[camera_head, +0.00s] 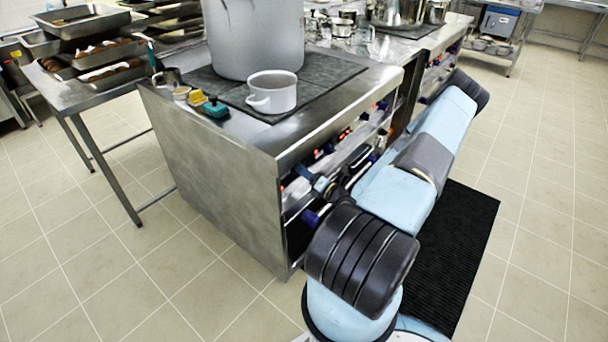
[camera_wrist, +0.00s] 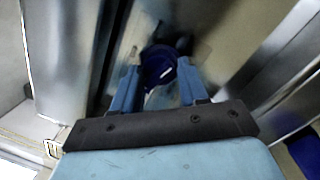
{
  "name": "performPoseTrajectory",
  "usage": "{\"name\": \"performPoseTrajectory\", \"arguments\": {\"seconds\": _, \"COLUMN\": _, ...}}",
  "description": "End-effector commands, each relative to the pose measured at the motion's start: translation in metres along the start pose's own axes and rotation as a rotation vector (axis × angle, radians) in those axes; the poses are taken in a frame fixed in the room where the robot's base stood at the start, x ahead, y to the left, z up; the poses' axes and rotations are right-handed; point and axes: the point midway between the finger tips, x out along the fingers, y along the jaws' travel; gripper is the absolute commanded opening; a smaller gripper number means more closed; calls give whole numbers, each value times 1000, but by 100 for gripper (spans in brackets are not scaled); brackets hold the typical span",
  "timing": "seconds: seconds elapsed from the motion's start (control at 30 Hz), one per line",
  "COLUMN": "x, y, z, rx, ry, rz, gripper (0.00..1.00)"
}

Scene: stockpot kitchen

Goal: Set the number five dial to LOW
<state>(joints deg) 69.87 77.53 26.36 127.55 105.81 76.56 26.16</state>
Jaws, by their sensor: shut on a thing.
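A dark blue dial (camera_wrist: 160,78) with a pale pointer mark sits between the two light blue fingers of my gripper (camera_wrist: 158,66) in the wrist view. My gripper is shut on the dial, one finger on each side. The mark points toward the lower left of the wrist picture. No number or LOW label is readable, so I cannot tell the dial's number or setting. In the head view my gripper (camera_head: 322,184) is at the stove's front panel, and my arm partly hides the panel and its dials.
Another blue dial (camera_wrist: 303,148) shows at the lower right of the wrist view. A dark blue dial (camera_head: 310,217) sits low on the stove front. A large grey pot (camera_head: 255,40) and a white mug-shaped pot (camera_head: 272,92) stand on top. A black mat (camera_head: 465,230) lies on the floor.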

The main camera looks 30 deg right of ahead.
Motion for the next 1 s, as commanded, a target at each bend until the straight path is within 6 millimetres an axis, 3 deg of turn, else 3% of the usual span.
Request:
{"name": "performPoseTrajectory", "arguments": {"seconds": 0.17, "x": 0, "y": -2, "z": 2, "rx": -4, "ry": -3, "rz": -4, "gripper": 13}}
{"name": "performPoseTrajectory", "arguments": {"seconds": 0.2, "x": 0, "y": -2, "z": 2, "rx": -4, "ry": -3, "rz": -3, "gripper": 47}}
{"name": "performPoseTrajectory", "arguments": {"seconds": 0.43, "x": 0, "y": -1, "z": 2, "rx": -3, "ry": -2, "rz": -2, "gripper": 68}}
{"name": "performPoseTrajectory", "arguments": {"seconds": 0.77, "x": -5, "y": -1, "z": 1, "rx": -3, "ry": -2, "rz": -3, "gripper": 68}}
{"name": "performPoseTrajectory", "arguments": {"seconds": 1.0, "x": -41, "y": -2, "z": 1, "rx": -2, "ry": -4, "rz": -4, "gripper": 68}}
